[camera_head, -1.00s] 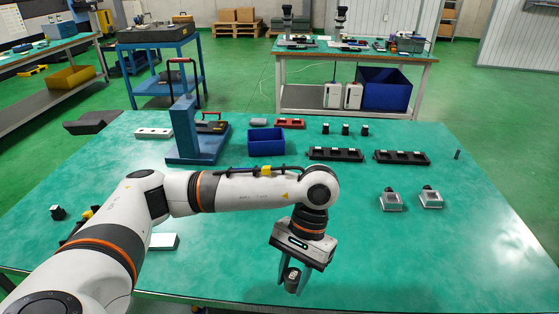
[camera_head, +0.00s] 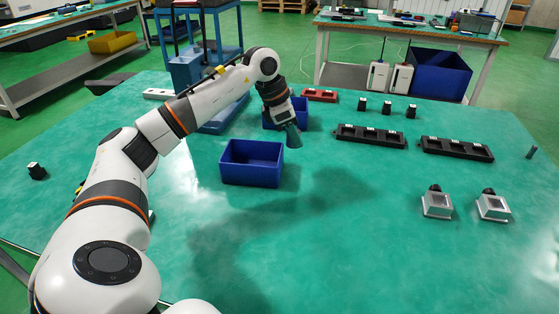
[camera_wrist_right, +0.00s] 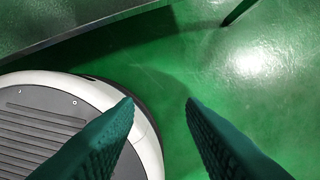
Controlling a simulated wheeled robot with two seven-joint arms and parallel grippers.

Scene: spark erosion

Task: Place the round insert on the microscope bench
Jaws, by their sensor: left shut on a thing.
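My left gripper (camera_head: 292,136) is shut above the green table, beside the rear blue bin. In the earlier head view a small dark, round-looking piece, taken as the round insert, is between its fingers; now it is hardly visible there. The microscope bench (camera_head: 468,38) stands at the back right, past the table, with a green top. My right gripper (camera_wrist_right: 160,100) is open and empty in the right wrist view, over the green floor.
A blue bin (camera_head: 252,176) stands left of the gripper; a second blue bin (camera_head: 301,112) is partly hidden behind it. Black trays (camera_head: 370,139) and two silver blocks (camera_head: 437,206) are on the right. The table's front middle is clear. Floor separates table and bench.

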